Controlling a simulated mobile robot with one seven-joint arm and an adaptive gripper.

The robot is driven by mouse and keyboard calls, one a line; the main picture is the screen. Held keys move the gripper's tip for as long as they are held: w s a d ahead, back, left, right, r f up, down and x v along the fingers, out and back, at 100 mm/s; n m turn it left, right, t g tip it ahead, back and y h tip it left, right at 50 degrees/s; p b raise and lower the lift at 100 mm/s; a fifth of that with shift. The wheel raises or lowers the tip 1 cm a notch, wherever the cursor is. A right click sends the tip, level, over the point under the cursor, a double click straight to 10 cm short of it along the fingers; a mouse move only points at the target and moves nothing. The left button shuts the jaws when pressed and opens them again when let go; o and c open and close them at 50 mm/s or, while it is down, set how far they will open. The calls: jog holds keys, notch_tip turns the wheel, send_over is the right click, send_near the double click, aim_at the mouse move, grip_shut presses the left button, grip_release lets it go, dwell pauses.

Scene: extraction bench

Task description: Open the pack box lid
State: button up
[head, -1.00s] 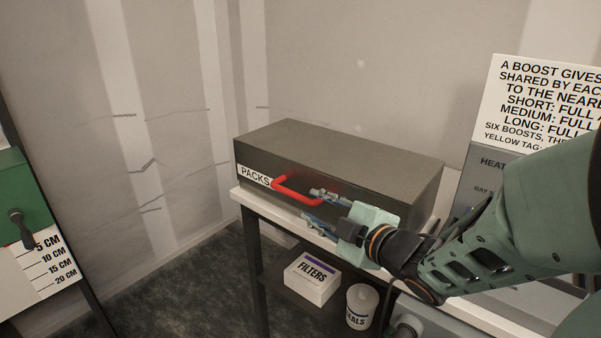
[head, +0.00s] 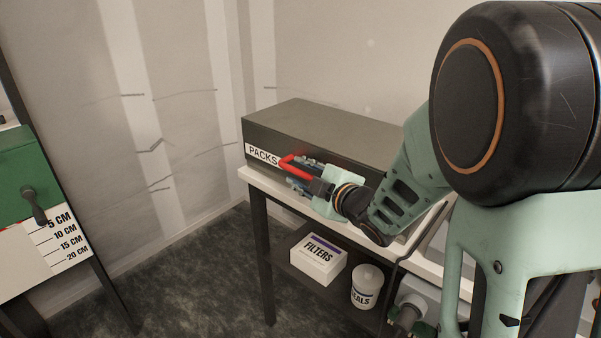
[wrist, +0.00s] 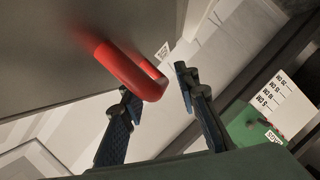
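The dark grey pack box (head: 320,130) stands on the white bench top with its lid shut. A white PACKS label (head: 262,155) is on its front, beside a red bar handle (head: 291,161). My gripper (head: 297,172) is at the box front by the handle, its fingers spread apart. In the wrist view, the red handle (wrist: 128,70) reaches toward the gap between my open fingertips (wrist: 158,86), nearer the left finger. Whether it touches that finger I cannot tell. My gripper and arm hide the right part of the box front.
A FILTERS box (head: 318,262) and a SEALS tub (head: 366,286) stand on the shelf below. A green unit with a crank (head: 35,205) and a centimetre scale (head: 68,245) is at the left. The floor between is clear.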

grip_shut()
dwell(0.3)
